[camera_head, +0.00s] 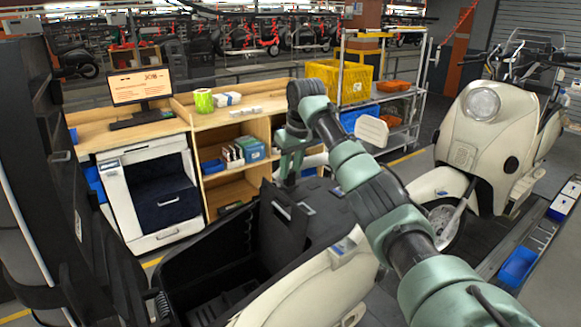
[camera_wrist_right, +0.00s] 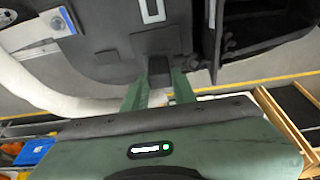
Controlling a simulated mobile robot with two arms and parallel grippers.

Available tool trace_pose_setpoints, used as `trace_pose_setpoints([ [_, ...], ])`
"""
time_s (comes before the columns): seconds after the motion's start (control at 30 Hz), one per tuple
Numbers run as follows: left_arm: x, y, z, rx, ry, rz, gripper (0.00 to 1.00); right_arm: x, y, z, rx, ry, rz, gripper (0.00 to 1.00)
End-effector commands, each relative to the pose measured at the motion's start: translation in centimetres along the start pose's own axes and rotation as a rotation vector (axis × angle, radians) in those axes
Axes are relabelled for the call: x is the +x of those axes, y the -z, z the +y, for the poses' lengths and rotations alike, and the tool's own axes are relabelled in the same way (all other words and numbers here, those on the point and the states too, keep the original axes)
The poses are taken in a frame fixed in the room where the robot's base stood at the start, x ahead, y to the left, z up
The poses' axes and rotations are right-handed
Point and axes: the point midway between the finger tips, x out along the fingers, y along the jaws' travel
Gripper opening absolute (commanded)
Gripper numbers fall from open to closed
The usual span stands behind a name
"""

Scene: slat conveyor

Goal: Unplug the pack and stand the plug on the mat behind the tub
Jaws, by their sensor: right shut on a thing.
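My right gripper (camera_head: 287,176) is over the back of the cream scooter body, partly hidden behind my own arm. In the right wrist view, its two green fingers (camera_wrist_right: 158,82) are shut on a small dark piece, which seems to be the plug (camera_wrist_right: 158,66). I cannot tell whether the plug touches the dark surface behind it. The black pack (camera_head: 283,232), with a pale handle, stands at the tub's right end; the handle also shows in the right wrist view (camera_wrist_right: 151,11). The black tub (camera_head: 190,268) is open. The dark grey mat (camera_head: 328,212) lies beside the pack.
A blue-and-white piece (camera_head: 343,250) lies on the scooter body. A wooden workbench (camera_head: 245,108) with a monitor (camera_head: 140,87) and a white cabinet (camera_head: 150,190) stand behind. Another cream scooter (camera_head: 480,125) stands right. A tall dark shape (camera_head: 40,140) rises at left.

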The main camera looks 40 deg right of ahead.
Motion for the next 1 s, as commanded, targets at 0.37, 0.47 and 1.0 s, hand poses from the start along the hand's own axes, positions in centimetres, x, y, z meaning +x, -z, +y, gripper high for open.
trace_pose_setpoints([
  [0.37,0.4,0.0,0.0,0.0,0.0,0.0,0.36,0.9,-0.3,0.0,0.0,0.0,0.0,0.0],
  [0.47,0.4,0.0,0.0,0.0,0.0,0.0,0.36,1.2,-0.3,0.0,0.0,-0.001,0.0,0.0],
  [1.0,0.9,-0.1,0.0,0.0,0.0,0.0,0.36,0.3,-0.2,0.0,0.0,-0.001,0.005,0.52],
])
